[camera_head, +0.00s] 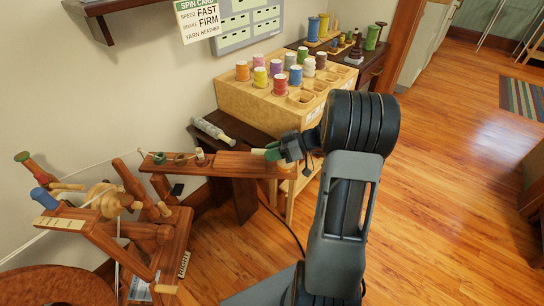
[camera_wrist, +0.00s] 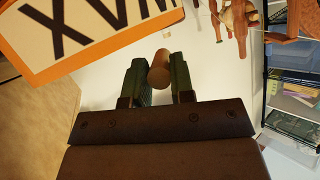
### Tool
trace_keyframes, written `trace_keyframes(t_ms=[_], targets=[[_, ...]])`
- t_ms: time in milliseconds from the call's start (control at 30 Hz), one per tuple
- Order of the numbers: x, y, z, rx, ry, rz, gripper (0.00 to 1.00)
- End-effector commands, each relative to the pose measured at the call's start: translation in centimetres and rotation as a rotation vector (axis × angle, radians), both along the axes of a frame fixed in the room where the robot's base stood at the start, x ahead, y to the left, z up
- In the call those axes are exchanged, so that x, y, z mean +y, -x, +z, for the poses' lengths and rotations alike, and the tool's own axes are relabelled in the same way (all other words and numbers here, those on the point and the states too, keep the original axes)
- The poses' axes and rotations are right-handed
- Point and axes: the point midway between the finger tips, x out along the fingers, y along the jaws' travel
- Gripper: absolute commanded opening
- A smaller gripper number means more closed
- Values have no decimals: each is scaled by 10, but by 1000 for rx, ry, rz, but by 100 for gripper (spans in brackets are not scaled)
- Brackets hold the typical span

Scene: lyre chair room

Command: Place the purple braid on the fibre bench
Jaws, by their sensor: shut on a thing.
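My gripper (camera_head: 272,152) is at the end of the arm, over the right end of a reddish wooden plank (camera_head: 232,163) in the head view. In the wrist view its two dark green fingers (camera_wrist: 158,68) are closed around a small tan, round-ended piece. Only its end shows, and I cannot tell what it is. I make out no purple braid in either view. I cannot tell which surface is the fibre bench; a dark low bench (camera_head: 246,142) stands behind the plank, with a pale grey roll (camera_head: 212,130) on it.
A pale wooden stand (camera_head: 240,100) holds several coloured spools behind my gripper. A spinning wheel (camera_head: 130,215) stands at the left. Small pieces, including a white spool (camera_head: 200,157), sit on the plank.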

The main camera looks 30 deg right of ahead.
Motion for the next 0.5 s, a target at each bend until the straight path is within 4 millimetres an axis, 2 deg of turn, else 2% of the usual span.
trace_keyframes(t_ms=[33, 67, 500], targets=[[0, 0, -9, 0, -1, 0, 0], [0, 0, -10, 0, -1, 0, 0], [0, 0, -13, -1, 0, 0, 0]])
